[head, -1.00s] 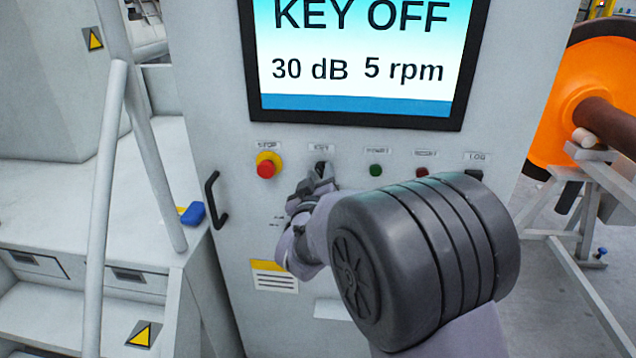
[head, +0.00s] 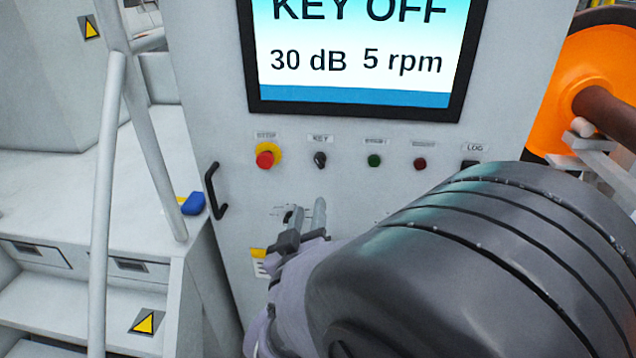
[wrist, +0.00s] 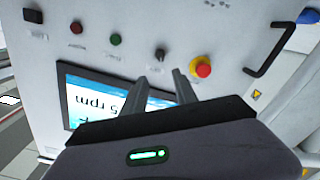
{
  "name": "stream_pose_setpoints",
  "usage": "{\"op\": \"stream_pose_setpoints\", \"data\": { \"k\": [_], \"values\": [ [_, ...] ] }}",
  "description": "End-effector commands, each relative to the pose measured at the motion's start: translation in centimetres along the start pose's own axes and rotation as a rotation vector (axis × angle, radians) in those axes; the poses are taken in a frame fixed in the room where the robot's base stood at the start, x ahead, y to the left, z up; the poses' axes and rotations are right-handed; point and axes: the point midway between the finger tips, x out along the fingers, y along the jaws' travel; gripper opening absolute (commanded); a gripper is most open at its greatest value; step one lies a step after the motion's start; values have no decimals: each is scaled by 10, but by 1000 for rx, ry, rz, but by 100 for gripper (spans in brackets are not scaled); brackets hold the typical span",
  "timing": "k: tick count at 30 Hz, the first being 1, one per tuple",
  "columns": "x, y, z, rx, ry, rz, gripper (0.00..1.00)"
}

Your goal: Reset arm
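My gripper (head: 306,212) is open and empty in front of the grey control cabinet (head: 230,130), below the row of controls in the head view. In the wrist view its two fingers (wrist: 161,80) stand apart with nothing between them. The black key switch (head: 320,160) is clear of the fingers, and it also shows in the wrist view (wrist: 160,54). The screen (head: 360,55) reads "KEY OFF", "30 dB" and "5 rpm". My arm hides the lower right of the cabinet.
A red stop button on a yellow base (head: 266,155), a green button (head: 374,160), a red button (head: 420,163) and a black LOG control (head: 471,164) share the row. A black handle (head: 215,190) sticks out at left. Steps with a rail (head: 107,200) stand left; an orange wheel (head: 570,80) stands right.

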Motion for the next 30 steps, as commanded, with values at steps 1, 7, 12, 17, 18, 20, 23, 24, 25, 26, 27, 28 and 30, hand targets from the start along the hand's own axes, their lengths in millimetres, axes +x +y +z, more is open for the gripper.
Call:
{"op": "stream_pose_setpoints", "data": {
  "k": [1, 7, 12, 17, 18, 20, 23, 24, 25, 26, 27, 28, 30],
  "values": [
    [0, 0, 0, 3, -1, -1, 35],
    [7, 38, 7, 347, -158, -133, 35],
    [-51, 81, 24, 700, -467, -346, 35],
    [-150, 116, 64, 848, -814, -358, 35],
    [-172, 123, 74, 873, -887, -335, 35],
    [-199, 131, 85, 903, -974, -299, 35],
    [-225, 137, 96, 931, -1058, -256, 35],
    [-229, 137, 98, 937, -1075, -248, 35],
    [-231, 138, 99, 938, -1080, -245, 35],
    [-232, 138, 99, 938, -1083, -245, 35],
    [-232, 137, 99, 938, -1084, -246, 35],
    [-232, 137, 99, 938, -1084, -246, 35],
    [-231, 137, 99, 937, -1083, -247, 35]
  ]
}}
